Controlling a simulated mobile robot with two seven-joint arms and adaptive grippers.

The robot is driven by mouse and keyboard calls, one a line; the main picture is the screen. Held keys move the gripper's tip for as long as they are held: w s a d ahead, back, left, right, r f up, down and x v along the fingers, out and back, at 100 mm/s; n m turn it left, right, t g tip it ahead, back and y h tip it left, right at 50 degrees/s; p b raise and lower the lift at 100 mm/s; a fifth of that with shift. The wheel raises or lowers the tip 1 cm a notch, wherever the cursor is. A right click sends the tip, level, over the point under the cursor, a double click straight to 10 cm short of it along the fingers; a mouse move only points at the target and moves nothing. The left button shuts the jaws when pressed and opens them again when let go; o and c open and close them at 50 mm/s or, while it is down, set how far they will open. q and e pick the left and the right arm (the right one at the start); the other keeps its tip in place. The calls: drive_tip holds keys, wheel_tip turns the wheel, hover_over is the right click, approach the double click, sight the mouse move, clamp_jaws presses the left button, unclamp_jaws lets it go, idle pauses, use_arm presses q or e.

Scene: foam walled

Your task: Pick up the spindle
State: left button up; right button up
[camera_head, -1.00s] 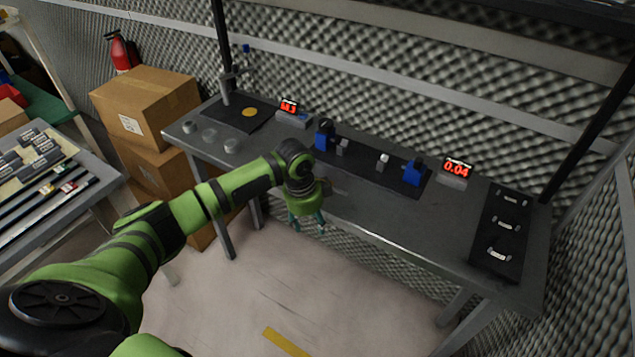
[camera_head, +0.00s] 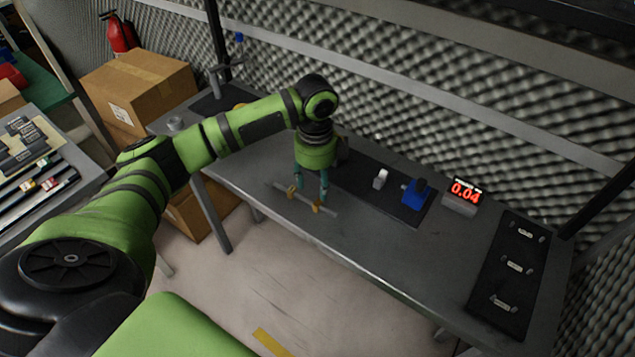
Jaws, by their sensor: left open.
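The spindle (camera_head: 303,199) appears as a thin grey rod with two orange-brown collars, lying on the grey workbench (camera_head: 388,254) near its front edge. My left gripper (camera_head: 310,194) points down with its teal fingers spread, right at the rod. One finger is near each collar. I cannot tell whether the fingers touch the rod or hover just above it. Nothing is clamped between them. My right gripper is not in view.
Behind the gripper, a dark mat holds a blue fixture (camera_head: 416,194) and a small pale block (camera_head: 380,179). A red digital display (camera_head: 463,193) reads 0.04. A black mat (camera_head: 509,286) with several small parts lies at right. Cardboard boxes (camera_head: 140,91) stand at left.

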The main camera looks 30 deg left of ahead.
sight(318, 202)
use_arm(q)
drive_tip(key=shift+w+f, duration=0.25)
drive_tip(key=shift+f, duration=0.1)
drive_tip(key=shift+s+f, duration=0.2)
drive_tip(key=shift+f, duration=0.05)
drive_tip(key=f, duration=0.1)
drive_tip(key=p, duration=0.1)
drive_tip(key=s+f+p, duration=0.1)
drive_tip(key=shift+d+f, duration=0.25)
drive_tip(key=shift+f, duration=0.05)
drive_tip(key=shift+w+f, duration=0.15)
drive_tip(key=shift+f, duration=0.5)
drive_tip(key=shift+w+f, duration=0.15)
drive_tip(key=shift+f, duration=0.65)
drive_tip(key=c, duration=0.4)
clamp_jaws()
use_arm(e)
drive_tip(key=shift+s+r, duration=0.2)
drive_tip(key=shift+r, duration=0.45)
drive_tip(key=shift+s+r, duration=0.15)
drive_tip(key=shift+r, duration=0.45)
